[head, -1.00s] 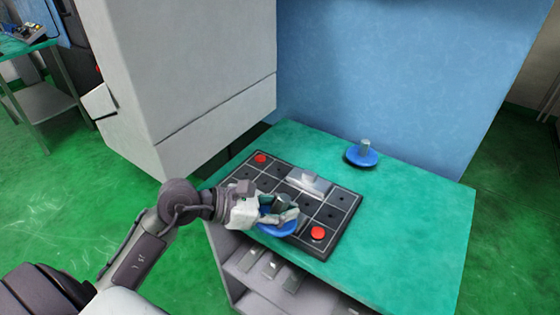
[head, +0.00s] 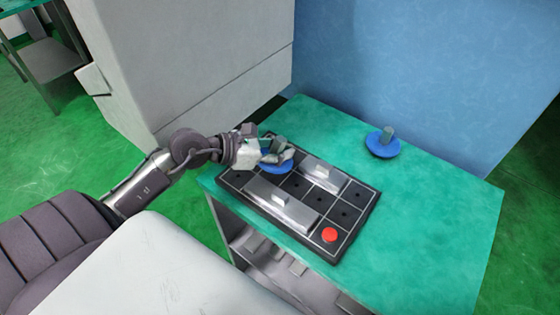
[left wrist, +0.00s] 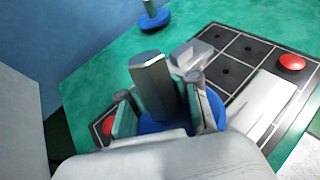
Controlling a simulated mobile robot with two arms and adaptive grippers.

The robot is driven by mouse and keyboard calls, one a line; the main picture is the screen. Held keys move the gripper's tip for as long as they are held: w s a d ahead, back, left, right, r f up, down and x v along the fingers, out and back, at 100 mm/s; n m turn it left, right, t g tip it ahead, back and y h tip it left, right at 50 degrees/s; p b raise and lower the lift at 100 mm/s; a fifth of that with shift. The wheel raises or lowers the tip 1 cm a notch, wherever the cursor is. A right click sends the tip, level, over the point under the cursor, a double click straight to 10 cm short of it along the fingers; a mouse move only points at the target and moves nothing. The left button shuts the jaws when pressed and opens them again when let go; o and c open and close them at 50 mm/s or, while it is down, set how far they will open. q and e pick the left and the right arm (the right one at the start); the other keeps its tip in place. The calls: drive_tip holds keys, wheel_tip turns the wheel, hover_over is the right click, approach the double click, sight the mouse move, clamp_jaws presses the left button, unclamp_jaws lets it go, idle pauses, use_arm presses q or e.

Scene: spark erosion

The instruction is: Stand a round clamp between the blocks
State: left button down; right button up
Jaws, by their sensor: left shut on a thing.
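A round clamp, a blue disc with a grey post (left wrist: 152,88), is in my left gripper (head: 276,153). The gripper is shut on the post, and the blue disc (head: 276,168) shows below the fingers, over the back left part of the black gridded board (head: 351,215). I cannot tell whether the disc touches the board. Two silver blocks lie on the board: one nearer the front (head: 283,206), one farther back (head: 326,174). A second round clamp (head: 382,144) stands upright on the green table behind the board. My right gripper is not in view.
A red disc (head: 329,235) sits at the board's front right corner; another red disc (left wrist: 109,125) shows in the left wrist view beside the gripper. A grey cabinet (head: 190,60) stands behind left. The green table (head: 430,220) is clear on the right.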

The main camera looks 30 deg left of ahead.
use_arm(q)
drive_tip(key=shift+a+f, duration=0.3)
drive_tip(key=shift+a, duration=0.25)
wheel_tip(320, 180, down, 3)
drive_tip(key=shift+f, duration=0.6)
drive_tip(key=c, duration=0.8)
unclamp_jaws()
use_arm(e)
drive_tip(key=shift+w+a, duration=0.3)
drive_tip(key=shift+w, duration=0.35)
